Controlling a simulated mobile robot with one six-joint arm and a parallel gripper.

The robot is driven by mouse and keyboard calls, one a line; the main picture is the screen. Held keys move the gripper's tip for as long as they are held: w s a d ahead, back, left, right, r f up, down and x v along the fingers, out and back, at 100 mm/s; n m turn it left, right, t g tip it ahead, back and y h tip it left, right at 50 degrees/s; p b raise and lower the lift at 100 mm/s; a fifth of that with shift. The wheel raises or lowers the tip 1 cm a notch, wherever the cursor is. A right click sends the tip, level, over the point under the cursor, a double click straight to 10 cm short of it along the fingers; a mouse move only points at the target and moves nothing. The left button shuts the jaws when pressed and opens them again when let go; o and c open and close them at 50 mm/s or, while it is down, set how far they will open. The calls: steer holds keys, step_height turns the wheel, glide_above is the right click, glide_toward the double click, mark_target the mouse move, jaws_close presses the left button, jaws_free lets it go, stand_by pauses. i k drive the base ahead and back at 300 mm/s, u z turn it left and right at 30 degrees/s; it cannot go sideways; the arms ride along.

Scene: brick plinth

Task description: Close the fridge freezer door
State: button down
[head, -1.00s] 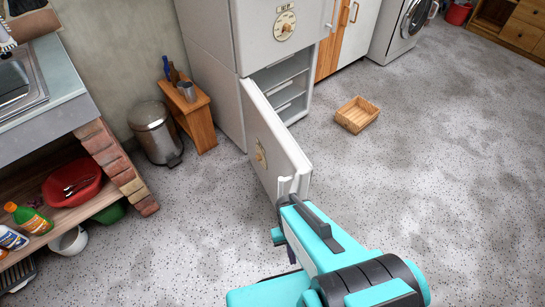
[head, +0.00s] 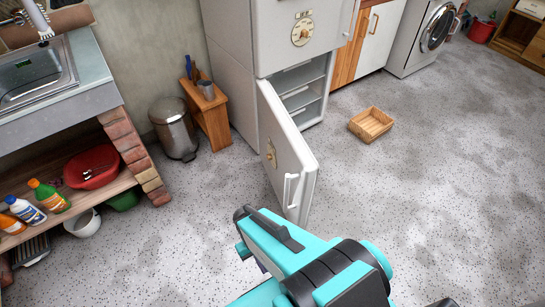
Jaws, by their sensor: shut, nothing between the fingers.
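The fridge freezer (head: 233,100) is white and stands against the wall. Its lower door (head: 286,150) is swung open toward me, showing a lit interior with shelves (head: 300,95). A white vertical handle (head: 290,190) is near the door's free edge, and a round badge (head: 271,154) is on its outer face. My gripper (head: 243,231), turquoise and black, is shut and empty. In the picture it is just below and left of the handle, with a gap between them, on the door's outer-face side.
A wooden crate (head: 371,124) lies on the floor right of the fridge. A metal bin (head: 174,129) and small wooden stool (head: 210,115) stand left of it. A brick-legged sink counter (head: 100,95) is at far left. The speckled floor around the door is clear.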

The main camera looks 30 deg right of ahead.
mark_target(293, 171)
steer(key=u, duration=0.45)
steer(key=k, duration=1)
steer(key=u, duration=0.7)
steer(key=i, duration=1)
steer(key=u, duration=0.05)
